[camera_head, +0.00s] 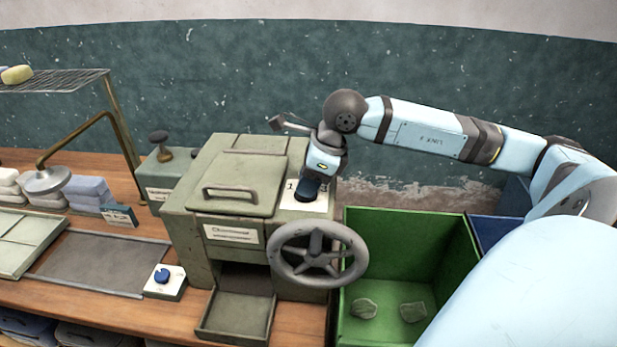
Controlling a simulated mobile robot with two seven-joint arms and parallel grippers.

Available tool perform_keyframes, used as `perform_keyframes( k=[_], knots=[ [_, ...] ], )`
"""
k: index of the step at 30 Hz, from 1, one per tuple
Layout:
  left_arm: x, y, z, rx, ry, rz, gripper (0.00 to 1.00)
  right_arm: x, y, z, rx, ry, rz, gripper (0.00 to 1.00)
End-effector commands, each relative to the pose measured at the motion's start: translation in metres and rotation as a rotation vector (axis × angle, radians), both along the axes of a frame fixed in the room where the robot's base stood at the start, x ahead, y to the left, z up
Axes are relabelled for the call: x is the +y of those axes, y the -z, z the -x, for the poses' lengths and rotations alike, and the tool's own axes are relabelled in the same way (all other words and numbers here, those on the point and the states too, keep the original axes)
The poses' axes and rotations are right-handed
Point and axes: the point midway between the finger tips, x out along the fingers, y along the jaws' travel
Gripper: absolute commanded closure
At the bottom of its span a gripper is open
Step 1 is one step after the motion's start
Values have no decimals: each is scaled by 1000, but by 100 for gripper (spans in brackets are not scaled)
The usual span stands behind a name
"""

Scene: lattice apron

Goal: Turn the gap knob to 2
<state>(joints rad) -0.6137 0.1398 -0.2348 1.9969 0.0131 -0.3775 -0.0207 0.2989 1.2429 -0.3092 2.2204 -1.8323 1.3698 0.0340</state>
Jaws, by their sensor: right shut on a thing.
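A grey-green machine (222,215) stands on the wooden bench. On the right of its top is a pale plate (322,204) with dark numerals, of which a 1 shows at the left. A dark blue knob (307,190) sits on this plate. My right gripper (314,177) comes down from above and is shut on the knob. The fingers and wrist cover part of the plate, so the knob's pointer and the number it faces cannot be read. My left gripper is not in view.
A green bin (459,258) with two flat green pieces stands to the right.

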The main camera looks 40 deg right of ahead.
Motion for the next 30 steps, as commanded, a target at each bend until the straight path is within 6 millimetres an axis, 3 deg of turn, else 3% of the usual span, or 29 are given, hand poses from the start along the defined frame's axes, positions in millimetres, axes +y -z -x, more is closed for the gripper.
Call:
perform_keyframes(
  k=[8,18,30],
  knots=[
    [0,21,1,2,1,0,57,-2,3,-1,-3,-128,2,88],
    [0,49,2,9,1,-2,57,-2,2,-3,-4,-413,1,88],
    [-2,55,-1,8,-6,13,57,-2,1,-4,-3,-679,0,88]
  ],
)
